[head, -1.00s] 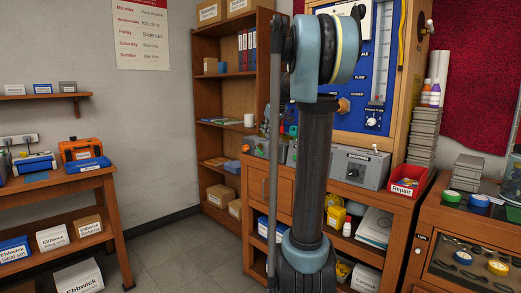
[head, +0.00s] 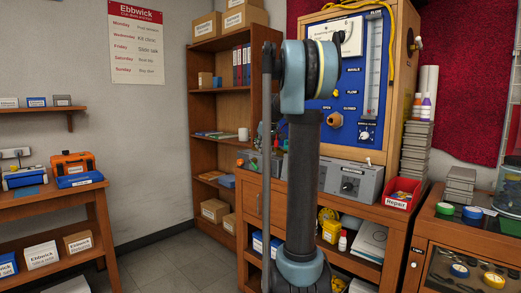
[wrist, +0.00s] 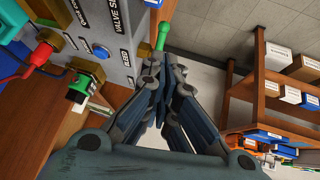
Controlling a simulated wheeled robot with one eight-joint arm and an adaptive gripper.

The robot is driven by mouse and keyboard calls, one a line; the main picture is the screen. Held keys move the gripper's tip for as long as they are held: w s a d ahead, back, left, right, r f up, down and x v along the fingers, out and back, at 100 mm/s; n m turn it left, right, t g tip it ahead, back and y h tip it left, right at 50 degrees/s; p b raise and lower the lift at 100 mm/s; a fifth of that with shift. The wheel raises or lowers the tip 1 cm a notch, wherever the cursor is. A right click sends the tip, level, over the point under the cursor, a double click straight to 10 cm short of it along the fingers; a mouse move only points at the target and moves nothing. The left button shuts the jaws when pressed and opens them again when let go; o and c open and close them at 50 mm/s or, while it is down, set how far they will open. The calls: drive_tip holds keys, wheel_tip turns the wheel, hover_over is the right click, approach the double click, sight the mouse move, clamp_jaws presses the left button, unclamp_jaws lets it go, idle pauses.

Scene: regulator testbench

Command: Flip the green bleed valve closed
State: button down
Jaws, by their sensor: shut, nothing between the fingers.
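The green bleed valve's handle (wrist: 162,37) shows at the top of the wrist view, a green lever hanging from a brass fitting (wrist: 155,4) at the corner of the grey valve box (wrist: 108,75). My gripper (wrist: 163,82) is shut and empty. Its fingertips are just below the lever in the picture; I cannot tell whether they touch it. In the head view my arm blocks part of the bench, and the gripper and the lever cannot be made out there.
A green connector (wrist: 79,87) and a red one (wrist: 38,55) with a cable stick out of the valve box. A blue button (wrist: 101,52) sits on its face. A wooden shelf (wrist: 258,90) with boxes stands to the right, with open floor between. A blue gauge panel (head: 345,100) stands behind my arm.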

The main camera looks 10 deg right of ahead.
sight(253, 164)
drive_tip(key=x, duration=1.1)
drive_tip(key=shift+s+a, duration=0.1)
drive_tip(key=shift+a, duration=0.1)
